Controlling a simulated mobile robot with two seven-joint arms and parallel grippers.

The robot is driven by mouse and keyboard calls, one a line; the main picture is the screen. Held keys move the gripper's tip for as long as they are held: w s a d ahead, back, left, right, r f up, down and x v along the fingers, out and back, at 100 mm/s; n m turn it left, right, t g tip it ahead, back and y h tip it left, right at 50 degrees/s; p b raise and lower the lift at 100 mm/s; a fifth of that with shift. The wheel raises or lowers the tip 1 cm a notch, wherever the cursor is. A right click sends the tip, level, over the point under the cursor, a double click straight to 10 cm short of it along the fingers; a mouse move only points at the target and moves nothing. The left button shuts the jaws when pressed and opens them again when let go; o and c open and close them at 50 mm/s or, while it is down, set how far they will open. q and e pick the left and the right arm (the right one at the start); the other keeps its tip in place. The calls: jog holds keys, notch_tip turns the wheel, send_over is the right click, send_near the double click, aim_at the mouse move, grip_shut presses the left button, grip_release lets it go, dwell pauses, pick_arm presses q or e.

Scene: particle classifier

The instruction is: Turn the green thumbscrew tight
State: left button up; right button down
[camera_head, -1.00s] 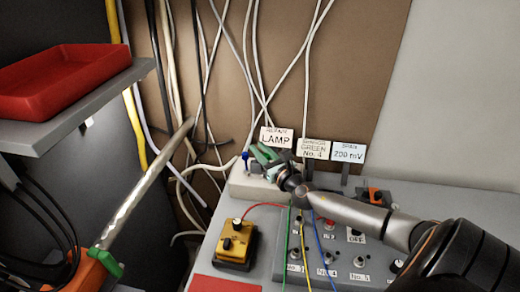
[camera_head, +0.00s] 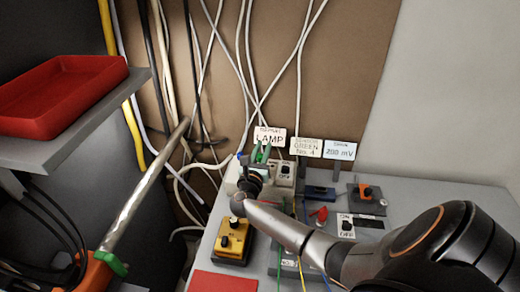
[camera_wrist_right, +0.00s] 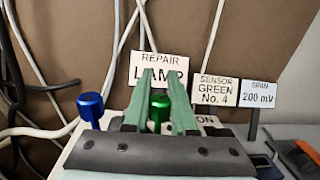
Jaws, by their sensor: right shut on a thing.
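The green thumbscrew (camera_wrist_right: 159,107) stands on the pale box (camera_wrist_right: 66,160) under the REPAIR LAMP sign. In the right wrist view it shows between the two green fingers of my right gripper (camera_wrist_right: 161,80). My right gripper, which also shows in the head view (camera_head: 261,152), is shut on the thumbscrew. In the head view the thumbscrew is hard to tell apart from the green fingers. A blue thumbscrew (camera_wrist_right: 90,108) stands on the same box to the left, apart from the fingers. My left gripper is not in view.
The REPAIR LAMP sign (camera_head: 269,138) stands behind the box, with SENSOR GREEN No. 4 (camera_head: 305,147) and SPAN 200 mV (camera_head: 340,150) signs to its right. A yellow device (camera_head: 232,240) stands in front. Cables hang behind. A red tray (camera_head: 60,95) is on the left shelf.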

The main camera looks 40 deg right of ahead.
jog(key=m+g+h, duration=0.1)
jog(key=m+g+h+b, duration=0.1)
jog(key=g, duration=0.1)
jog(key=m+g+b, duration=0.1)
jog(key=shift+s+d+f+g+h, duration=0.1)
jog(key=shift+s+d+g+h, duration=0.05)
jog(key=shift+s+g+h, duration=0.2)
jog(key=shift+s+d+m+g+h+b, duration=0.1)
jog(key=shift+s+m+g+h+b, duration=0.15)
jog(key=shift+m+g+b, duration=0.55)
jog(key=shift+s+m+g+h+b, duration=0.1)
jog(key=shift+m+g+h+b, duration=0.3)
jog(key=shift+g, duration=0.75)
jog(key=shift+r, duration=0.2)
jog(key=c, duration=1)
grip_release()
jog(key=s+a+f+b, duration=0.1)
jog(key=a, duration=1.1)
jog(key=shift+a, duration=0.2)
